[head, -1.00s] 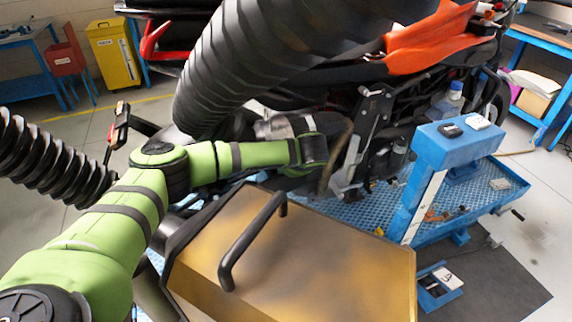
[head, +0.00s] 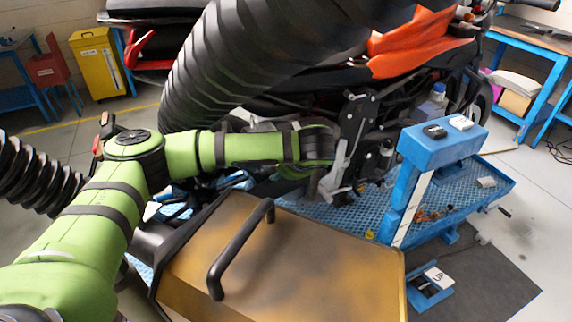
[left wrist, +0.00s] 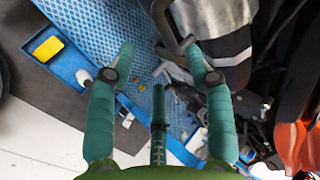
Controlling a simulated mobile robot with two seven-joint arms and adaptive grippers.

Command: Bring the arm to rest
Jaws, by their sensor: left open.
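My left arm (head: 235,149), green with dark bands, comes in from the left in the head view. Its forearm lies almost level across the picture, just behind the brown case, with the wrist end in front of the motorcycle. A dark grey part with a pale stripe (left wrist: 225,48) is close beside the right finger. My right gripper is in neither view.
The motorcycle (head: 411,47) with orange panels stands behind the wrist. A brown case (head: 300,262) with a black handle is in front. A blue post (head: 442,143) rises from the platform at right. A large black ribbed hose (head: 235,60) crosses overhead.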

